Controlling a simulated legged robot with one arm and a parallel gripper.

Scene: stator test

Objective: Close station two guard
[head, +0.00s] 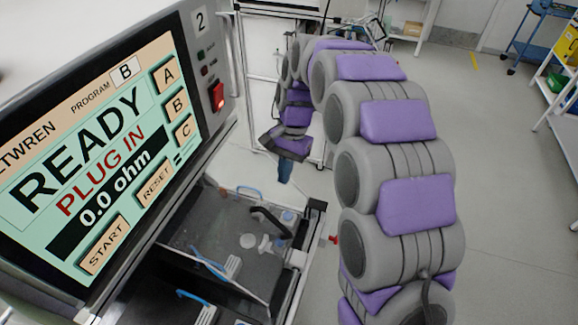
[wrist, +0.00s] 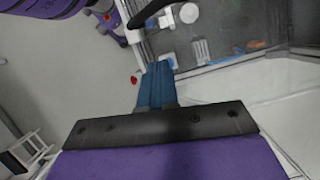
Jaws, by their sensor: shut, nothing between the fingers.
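The station two unit has a screen (head: 95,150) reading READY, PLUG IN, 0.0 ohm, program B, with a "2" above its red switch (head: 217,96). Below and right of it is the test bay (head: 215,215), with a black curved handle (head: 270,218) at its right side. A clear panel edge (head: 215,273) runs along the bay's front; how far the guard is open cannot be told. My gripper (head: 285,178) points down beyond the bay. Its blue fingers are shut and empty; they also show in the wrist view (wrist: 158,72), below the black handle (wrist: 148,12).
A red knob (head: 333,239) sits beside the bay's right side. A metal frame (head: 255,90) stands behind my gripper. A blue cart (head: 535,40) and a white shelf (head: 562,80) are at far right. The floor (head: 510,180) right of my arm is clear.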

